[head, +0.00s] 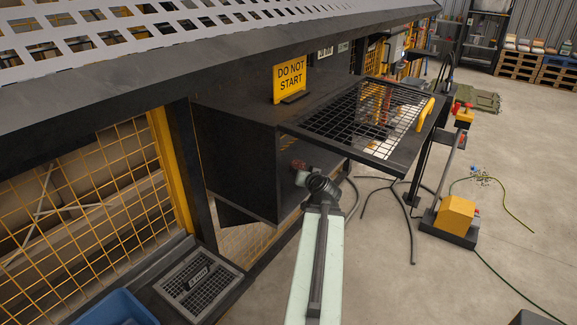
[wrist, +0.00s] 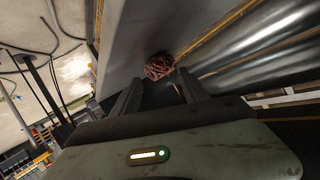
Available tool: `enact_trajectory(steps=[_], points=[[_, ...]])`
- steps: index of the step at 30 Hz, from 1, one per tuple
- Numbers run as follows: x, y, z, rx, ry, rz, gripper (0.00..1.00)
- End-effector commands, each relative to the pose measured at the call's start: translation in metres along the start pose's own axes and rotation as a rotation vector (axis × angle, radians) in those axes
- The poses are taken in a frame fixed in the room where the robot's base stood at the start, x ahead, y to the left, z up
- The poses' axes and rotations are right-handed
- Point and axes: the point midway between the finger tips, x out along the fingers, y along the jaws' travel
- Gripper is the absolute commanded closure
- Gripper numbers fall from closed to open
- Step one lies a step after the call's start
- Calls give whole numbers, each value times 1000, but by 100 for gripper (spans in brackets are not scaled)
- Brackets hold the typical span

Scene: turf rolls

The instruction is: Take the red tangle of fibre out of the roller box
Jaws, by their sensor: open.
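The red tangle of fibre (wrist: 159,66) is a small dark-red clump in the wrist view, against a grey wall close to metal rollers. My gripper (wrist: 160,82) is open, its two dark fingers on either side below the tangle. The tangle lies just beyond the fingertips; I cannot tell whether they touch it. In the head view my arm reaches to the dark roller box (head: 240,165), and my fingers are not clear there. A small dark-red patch (head: 299,165) shows just past the arm's end; I cannot tell whether it is the tangle.
Shiny rollers (wrist: 270,60) run close on the right in the wrist view. A raised mesh guard (head: 365,120) stands over the arm's right side. A yellow "DO NOT START" sign (head: 290,78) stands on the machine. A blue bin (head: 115,308) is at lower left. Hoses lie on the floor.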

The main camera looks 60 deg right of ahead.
Motion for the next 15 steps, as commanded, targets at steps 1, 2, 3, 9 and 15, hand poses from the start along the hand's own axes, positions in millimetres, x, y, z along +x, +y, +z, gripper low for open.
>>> enact_trajectory(steps=[1, 2, 3, 9, 15], points=[[0, 1, 0, 1, 1, 2, 48], [1, 2, 0, 1, 1, 2, 48], [3, 2, 0, 1, 1, 3, 48], [27, 4, -1, 2, 2, 4, 48], [37, 3, -4, 1, 2, 4, 48]])
